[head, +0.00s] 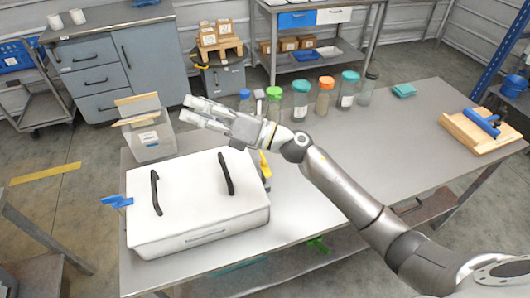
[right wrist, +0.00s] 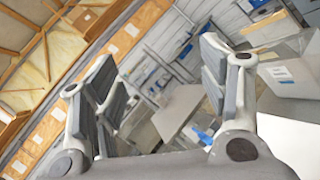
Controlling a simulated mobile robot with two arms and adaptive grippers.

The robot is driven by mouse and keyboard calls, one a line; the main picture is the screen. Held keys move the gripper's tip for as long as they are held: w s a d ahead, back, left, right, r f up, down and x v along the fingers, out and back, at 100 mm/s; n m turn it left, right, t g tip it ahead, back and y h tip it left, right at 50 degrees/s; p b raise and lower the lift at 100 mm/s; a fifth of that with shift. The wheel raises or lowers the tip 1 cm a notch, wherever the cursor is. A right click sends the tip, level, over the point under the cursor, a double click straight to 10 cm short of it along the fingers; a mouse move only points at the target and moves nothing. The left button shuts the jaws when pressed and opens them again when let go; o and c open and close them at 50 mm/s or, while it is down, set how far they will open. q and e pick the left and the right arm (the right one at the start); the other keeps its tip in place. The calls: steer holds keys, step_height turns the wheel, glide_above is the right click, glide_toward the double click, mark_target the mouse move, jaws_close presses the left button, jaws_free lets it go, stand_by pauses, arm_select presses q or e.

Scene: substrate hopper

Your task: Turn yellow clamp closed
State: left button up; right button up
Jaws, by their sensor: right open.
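The yellow clamp (head: 265,165) is at the right side of the white hopper box (head: 195,200), near its back right corner. It stands up at a slant, and its lower part is hard to make out. The box's white lid has two black handles. My right gripper (head: 188,110) is open and empty, above and behind the box. Its fingers point left, away from the clamp, and its wrist is just behind the clamp. The right wrist view shows the two fingers (right wrist: 160,75) spread with nothing between them. My left gripper does not show.
A clear bin (head: 152,143) stands behind the box. Several lidded jars (head: 300,100) line the back. The table's right middle is clear.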

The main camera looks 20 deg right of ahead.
step_height(320, 180, down, 2)
steer(key=a+n+g, duration=0.1)
steer(key=n+g, duration=0.4)
steer(key=n, duration=0.2)
steer(key=n+g+h, duration=0.6)
steer(key=n+h, duration=0.2)
steer(key=h, duration=0.5)
glide_toward(265, 164)
steer(key=w+a+f+p, duration=0.1)
steer(key=f, duration=0.1)
steer(key=a+f+p, duration=0.1)
steer(key=f, duration=0.1)
steer(key=w+a+f+p, duration=0.1)
steer(key=f, duration=0.1)
steer(key=shift+w+f, duration=0.35)
steer(key=shift+f, duration=0.05)
steer(key=shift+a+f, duration=0.15)
steer(key=shift+f, duration=0.35)
steer(key=c, duration=1)
